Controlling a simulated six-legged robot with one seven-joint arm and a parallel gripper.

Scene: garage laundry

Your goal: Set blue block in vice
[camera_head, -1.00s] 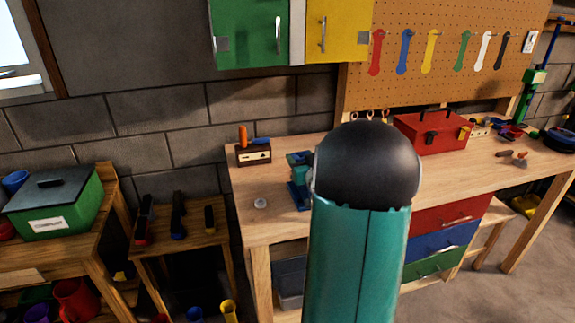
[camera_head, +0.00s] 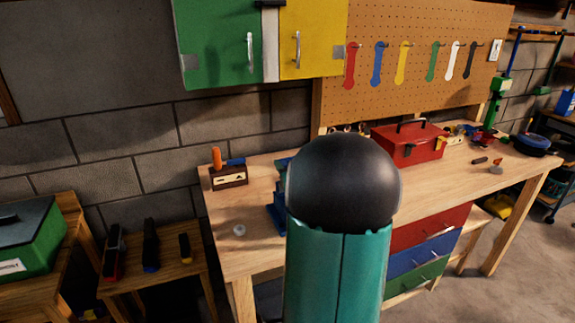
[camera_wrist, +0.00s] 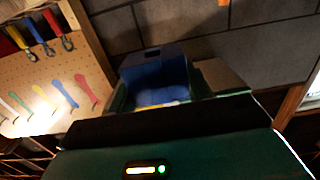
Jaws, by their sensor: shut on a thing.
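The vice (camera_head: 276,222) is the dark blue tool on the left part of the workbench (camera_head: 262,262). My arm covers most of it in the head view. In the wrist view, a blue block-shaped thing (camera_wrist: 155,72) sits at my gripper (camera_wrist: 155,102), just past its dark front edge. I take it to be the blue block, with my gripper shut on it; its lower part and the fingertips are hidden. My gripper is behind my arm in the head view, so its distance from the vice cannot be told.
A wooden box with an orange-handled tool (camera_head: 229,177) and a small pale round thing (camera_head: 239,230) are left of the vice. A red toolbox (camera_head: 408,146) stands farther right. A pegboard (camera_head: 420,60) and cabinets (camera_head: 225,45) are above. Bench top between these is clear.

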